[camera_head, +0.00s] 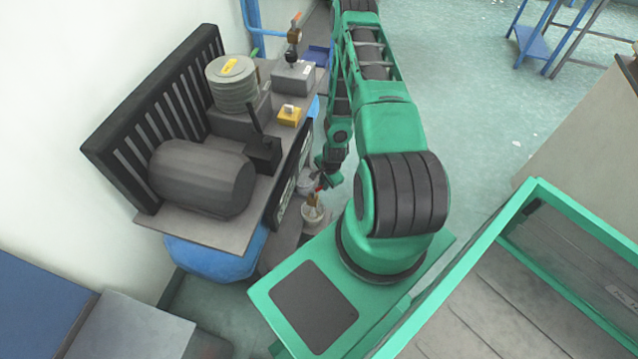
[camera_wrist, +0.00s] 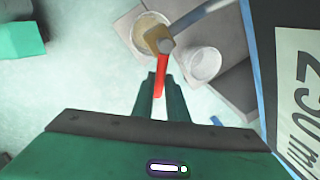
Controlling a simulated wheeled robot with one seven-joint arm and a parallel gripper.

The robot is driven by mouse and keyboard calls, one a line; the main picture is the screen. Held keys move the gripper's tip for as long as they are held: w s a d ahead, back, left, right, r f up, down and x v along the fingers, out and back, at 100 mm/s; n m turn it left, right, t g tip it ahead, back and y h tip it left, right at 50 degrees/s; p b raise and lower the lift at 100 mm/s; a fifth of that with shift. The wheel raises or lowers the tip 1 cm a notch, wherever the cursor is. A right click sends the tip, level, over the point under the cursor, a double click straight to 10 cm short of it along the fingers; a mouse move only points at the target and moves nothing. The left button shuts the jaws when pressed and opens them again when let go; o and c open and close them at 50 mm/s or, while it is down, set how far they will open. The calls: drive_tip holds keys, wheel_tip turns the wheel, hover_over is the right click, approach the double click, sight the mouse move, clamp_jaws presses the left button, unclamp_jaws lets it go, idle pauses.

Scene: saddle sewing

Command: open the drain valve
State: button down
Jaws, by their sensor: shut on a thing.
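The drain valve has a brass body (camera_wrist: 158,40) on the end of a grey pipe (camera_wrist: 203,14) in the wrist view. Its red lever (camera_wrist: 161,72) points from the body back toward my gripper (camera_wrist: 160,84). My gripper's two fingers are shut on the lever's near end, one on each side. In the head view my gripper (camera_head: 322,184) is low beside the bench, at the small valve (camera_head: 313,200). The lever shows there only as a small red spot, partly hidden by my gripper.
A pale cup (camera_wrist: 149,27) is beneath the valve in the wrist view, with a second white cup (camera_wrist: 204,64) beside it. A label plate (camera_wrist: 299,95) is close on the right. Above stands the bench (camera_head: 205,228) with a dark grey motor-like cylinder (camera_head: 200,178) and another valve (camera_head: 294,35).

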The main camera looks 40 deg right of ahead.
drive_tip(key=shift+s+a+m+g+h, duration=0.15)
drive_tip(key=shift+s+a+m+h, duration=0.3)
drive_tip(key=shift+m, duration=0.95)
drive_tip(key=shift+s+a+m+g, duration=0.1)
drive_tip(key=shift+s+a+m, duration=0.15)
drive_tip(key=shift+s+m, duration=0.8)
drive_tip(key=shift+s+a+m+g+h, duration=0.15)
drive_tip(key=shift+s+a+m+h, duration=0.15)
drive_tip(key=shift+m, duration=1.45)
drive_tip(key=shift+w, duration=0.1)
drive_tip(key=c, duration=1.7)
unclamp_jaws()
drive_tip(key=shift+c, duration=0.2)
drive_tip(key=shift+a, duration=0.1)
drive_tip(key=shift+w+r, duration=0.1)
wheel_tip(320, 180, up, 10)
drive_tip(key=s+a, duration=0.1)
drive_tip(key=shift+s+a+r, duration=0.15)
drive_tip(key=shift+s+a, duration=0.1)
drive_tip(key=shift+a, duration=0.05)
